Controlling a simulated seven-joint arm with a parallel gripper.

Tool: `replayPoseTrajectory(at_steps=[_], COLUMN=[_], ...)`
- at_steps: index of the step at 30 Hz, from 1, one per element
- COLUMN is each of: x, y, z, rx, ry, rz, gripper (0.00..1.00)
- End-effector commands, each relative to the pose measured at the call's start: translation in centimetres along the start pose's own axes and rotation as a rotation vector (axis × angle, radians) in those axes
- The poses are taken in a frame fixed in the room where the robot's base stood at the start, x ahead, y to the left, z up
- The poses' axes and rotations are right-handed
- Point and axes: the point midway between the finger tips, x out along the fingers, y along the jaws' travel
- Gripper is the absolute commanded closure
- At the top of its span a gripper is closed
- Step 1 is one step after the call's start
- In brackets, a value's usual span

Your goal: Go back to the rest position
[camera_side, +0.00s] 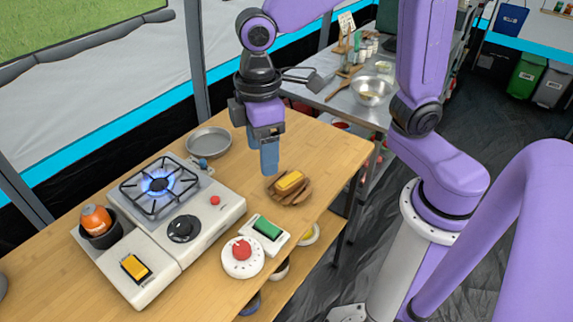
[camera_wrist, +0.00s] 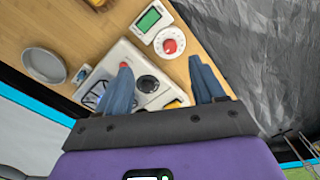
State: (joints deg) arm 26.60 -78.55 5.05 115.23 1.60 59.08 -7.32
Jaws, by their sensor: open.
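My gripper (camera_side: 268,158) points down above the wooden table (camera_side: 325,160), behind and left of a wooden board with a yellow block on it. In the wrist view its two blue-grey fingers (camera_wrist: 163,88) stand wide apart, with nothing held between them. Below them the wrist view shows part of the white stove (camera_wrist: 135,58) and its black knob. In the side view the stove (camera_side: 222,208) has a lit burner (camera_side: 159,184) with a blue flame.
A round grey pan (camera_side: 209,142) lies behind the stove. The board with the yellow block (camera_side: 289,181), a green-screened device (camera_side: 267,228) and a white timer with a red knob (camera_side: 242,256) are near the front edge. A metal counter stands behind.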

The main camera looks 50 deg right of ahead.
Motion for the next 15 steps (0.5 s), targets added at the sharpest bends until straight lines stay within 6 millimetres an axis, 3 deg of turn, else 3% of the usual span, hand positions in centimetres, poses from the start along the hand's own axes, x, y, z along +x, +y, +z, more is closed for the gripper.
replayPoseTrajectory(at_steps=[1, 9, 15], x=[0.0, 1.1, 2.1], y=[-0.7, -3.6, -4.8], z=[2.1, 12.1, 16.7], rx=[-0.008, -0.05, -0.072], ry=[0.003, 0.011, 0.016], rz=[0.003, 0.014, 0.019], gripper=[0.32, 0.32, 0.32])
